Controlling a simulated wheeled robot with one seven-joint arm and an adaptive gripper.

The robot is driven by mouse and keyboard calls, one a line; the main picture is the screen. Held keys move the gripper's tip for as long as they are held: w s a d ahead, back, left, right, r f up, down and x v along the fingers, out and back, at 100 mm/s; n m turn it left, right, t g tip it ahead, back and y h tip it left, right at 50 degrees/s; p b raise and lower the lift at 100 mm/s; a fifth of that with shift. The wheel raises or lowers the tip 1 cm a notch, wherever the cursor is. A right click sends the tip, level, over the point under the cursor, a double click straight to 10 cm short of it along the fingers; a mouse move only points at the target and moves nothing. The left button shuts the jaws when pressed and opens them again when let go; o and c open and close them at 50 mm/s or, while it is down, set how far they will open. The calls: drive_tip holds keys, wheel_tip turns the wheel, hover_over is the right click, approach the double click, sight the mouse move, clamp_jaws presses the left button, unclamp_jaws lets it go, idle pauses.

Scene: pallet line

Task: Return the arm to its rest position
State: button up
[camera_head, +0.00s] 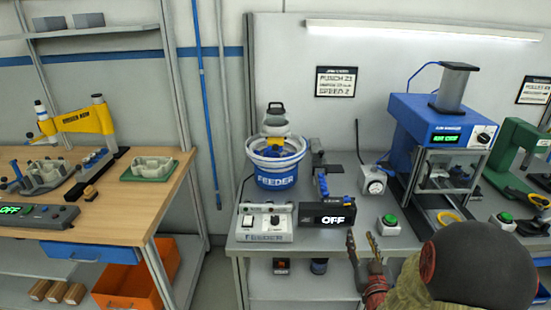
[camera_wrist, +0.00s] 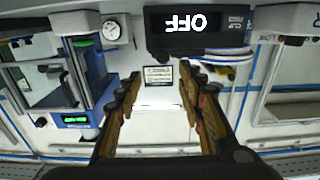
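My gripper (camera_head: 364,247) is in the lower right middle of the head view, at the front edge of the grey workbench (camera_head: 310,237). Its two fingers stand apart with nothing between them. My own arm fills the lower right corner and hides part of the bench. In the wrist view my gripper (camera_wrist: 158,90) shows both fingers spread, with a wall sign and the white wall visible between them. The wrist picture looks upside down, with a display reading OFF (camera_wrist: 193,22) beyond the fingers.
A blue feeder bowl (camera_head: 277,165), a control box (camera_head: 265,228) and an OFF display (camera_head: 325,216) stand on the bench. A blue press (camera_head: 440,125) and green buttons (camera_head: 390,221) are to the right. A wooden table (camera_head: 125,205) stands left, across a gap.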

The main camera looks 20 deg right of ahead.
drive_tip(key=s+f+g, duration=0.2)
drive_tip(key=f+g, duration=0.1)
drive_tip(key=f, duration=0.3)
drive_tip(key=s+f+g, duration=0.3)
drive_tip(key=f, duration=0.4)
drive_tip(key=s+a+m+g+y, duration=0.1)
drive_tip(key=s+a+g+y, duration=0.15)
drive_tip(key=s+g, duration=0.4)
drive_tip(key=s+a+r+n+p, duration=0.1)
drive_tip(key=s+a+r, duration=0.3)
drive_tip(key=a+r, duration=0.3)
drive_tip(key=s+a+r+n+y+p, duration=0.1)
drive_tip(key=s+a+r, duration=0.3)
drive_tip(key=a+r, duration=0.3)
drive_tip(key=s+a+r+n+y+p, duration=0.1)
drive_tip(key=s+a+r, duration=0.4)
drive_tip(key=r, duration=1)
drive_tip(key=shift+a+n+t, duration=0.35)
drive_tip(key=shift+a+n, duration=0.25)
drive_tip(key=shift+a, duration=0.6)
